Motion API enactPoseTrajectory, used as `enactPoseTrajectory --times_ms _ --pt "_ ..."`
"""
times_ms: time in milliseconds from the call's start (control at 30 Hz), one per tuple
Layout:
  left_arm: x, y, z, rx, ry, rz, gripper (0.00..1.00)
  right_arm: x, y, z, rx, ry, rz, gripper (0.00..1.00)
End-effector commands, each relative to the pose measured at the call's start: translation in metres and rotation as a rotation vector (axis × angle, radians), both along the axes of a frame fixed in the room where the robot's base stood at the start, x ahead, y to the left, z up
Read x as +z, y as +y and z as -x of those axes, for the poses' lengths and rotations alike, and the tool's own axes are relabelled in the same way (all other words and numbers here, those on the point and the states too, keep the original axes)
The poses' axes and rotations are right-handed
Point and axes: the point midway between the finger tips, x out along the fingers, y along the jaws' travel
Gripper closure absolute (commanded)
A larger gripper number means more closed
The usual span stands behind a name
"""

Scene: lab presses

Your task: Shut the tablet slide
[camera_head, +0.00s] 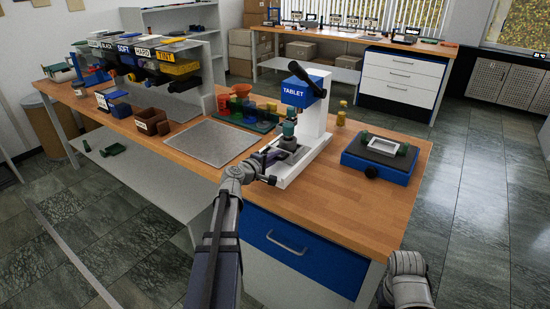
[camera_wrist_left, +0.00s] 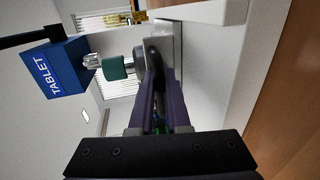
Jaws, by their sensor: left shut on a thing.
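The tablet press (camera_head: 312,110) is white with a blue head marked TABLET, and stands near the middle of the wooden bench. Its blue head also shows at the upper left of the left wrist view (camera_wrist_left: 55,68). A green cylinder (camera_head: 288,129) is below the head; it also shows in the wrist view (camera_wrist_left: 116,68). The grey tablet slide (camera_head: 289,148) is low on the press, partly hidden by my gripper. My left gripper (camera_head: 269,157) is at the front of the press, its purple fingers (camera_wrist_left: 158,78) shut on the slide's dark front part.
A blue-based device (camera_head: 380,158) with a dark top stands to the right of the press. A grey mat (camera_head: 212,140) lies to the left, with coloured pieces on a green rack (camera_head: 250,118) behind it. Labelled bins (camera_head: 135,55) stand at the back left. Bare wood lies before the device.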

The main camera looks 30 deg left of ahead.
Motion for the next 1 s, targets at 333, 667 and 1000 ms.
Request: enactPoseTrajectory --times_ms 333,667,1000 --pt "0.0 0.0 0.0 0.0 0.001 -0.001 1.0 0.0 0.0 0.0 0.0 0.0 0.0 0.5" --pt "0.0 0.0 -0.012 -0.001 0.001 -0.001 1.0 0.0 0.0 0.0 0.0 0.0 0.0 0.5" --pt "0.0 -0.005 -0.076 -0.001 0.0 -0.001 1.0 0.0 0.0 0.0 0.0 0.0 0.0 0.5"
